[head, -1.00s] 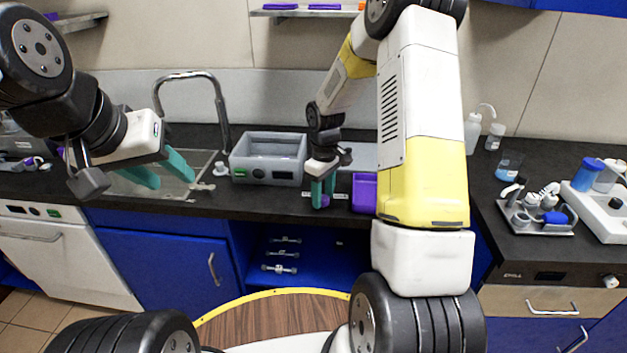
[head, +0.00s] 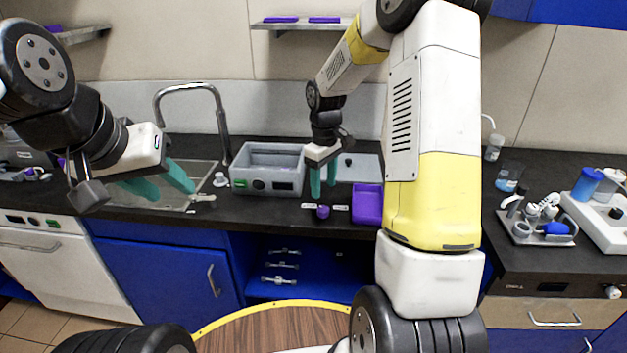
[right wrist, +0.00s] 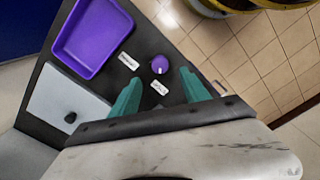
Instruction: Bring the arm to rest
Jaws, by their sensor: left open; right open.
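My right gripper (head: 323,194) is open and empty, fingers pointing down over the counter near its front edge. Just below it a small purple round piece (head: 322,211) stands on the counter between two white labels. In the right wrist view this purple piece (right wrist: 160,64) shows beyond and between the teal fingertips, clear of them. My left gripper (head: 168,188) is open and empty, held in front of the sink at the left.
A purple tray (head: 367,203) sits right of the right gripper. A grey box-shaped device (head: 267,170) stands left of it. A tap (head: 222,120) rises behind the sink. At the right are a blue-lidded jar (head: 587,184) and a small tool tray (head: 537,232).

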